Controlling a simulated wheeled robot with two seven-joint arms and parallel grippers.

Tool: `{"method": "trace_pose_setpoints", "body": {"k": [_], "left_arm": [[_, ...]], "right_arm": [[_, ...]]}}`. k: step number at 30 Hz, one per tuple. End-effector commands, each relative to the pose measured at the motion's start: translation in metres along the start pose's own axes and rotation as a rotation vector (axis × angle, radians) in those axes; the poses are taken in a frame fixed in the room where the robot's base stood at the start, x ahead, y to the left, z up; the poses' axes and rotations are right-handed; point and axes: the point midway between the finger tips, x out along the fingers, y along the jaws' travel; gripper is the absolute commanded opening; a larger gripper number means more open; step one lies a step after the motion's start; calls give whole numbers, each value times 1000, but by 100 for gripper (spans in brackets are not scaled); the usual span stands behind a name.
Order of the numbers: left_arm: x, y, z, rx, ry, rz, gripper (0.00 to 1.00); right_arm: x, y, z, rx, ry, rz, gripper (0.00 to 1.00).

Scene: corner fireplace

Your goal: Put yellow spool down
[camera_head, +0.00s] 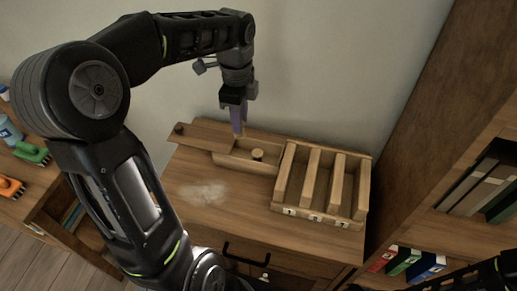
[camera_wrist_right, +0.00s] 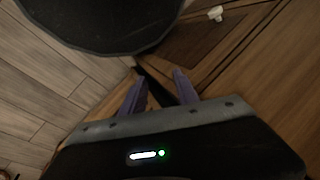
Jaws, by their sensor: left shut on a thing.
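My left gripper (camera_head: 238,120) hangs with its purple fingers pointing down over the back edge of a wooden box (camera_head: 228,164). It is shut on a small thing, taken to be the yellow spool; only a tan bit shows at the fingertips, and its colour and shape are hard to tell. The box's open compartment holds a short round wooden piece (camera_head: 257,154), just right of and below the fingertips. My right gripper (camera_wrist_right: 160,88) shows in the right wrist view with its two purple fingers apart and nothing between them.
A slotted wooden rack (camera_head: 318,184) with numbered labels stands right of the box. A flat wooden lid (camera_head: 205,136) lies at the box's left. A pale smudge (camera_head: 203,192) marks the bare cabinet top in front. A tall bookshelf (camera_head: 440,130) bounds the right side.

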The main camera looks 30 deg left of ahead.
Motion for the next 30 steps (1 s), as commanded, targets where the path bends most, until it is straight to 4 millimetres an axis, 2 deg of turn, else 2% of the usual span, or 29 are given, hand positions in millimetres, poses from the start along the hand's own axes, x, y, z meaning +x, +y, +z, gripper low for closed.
{"method": "trace_pose_setpoints", "body": {"k": [7,10,18,21,30], "left_arm": [[1,0,0,-1,0,0,0],[8,0,0,-1,0,1,0],[53,0,-1,-2,0,3,0],[62,0,-1,-2,0,1,0],[64,-1,0,-2,0,0,0]], "right_arm": [[0,0,1,0,-1,0,36],[0,0,0,0,-1,0,36],[-1,0,0,0,0,0,36],[-1,0,0,0,0,0,36],[-1,0,0,0,0,0,36]]}}
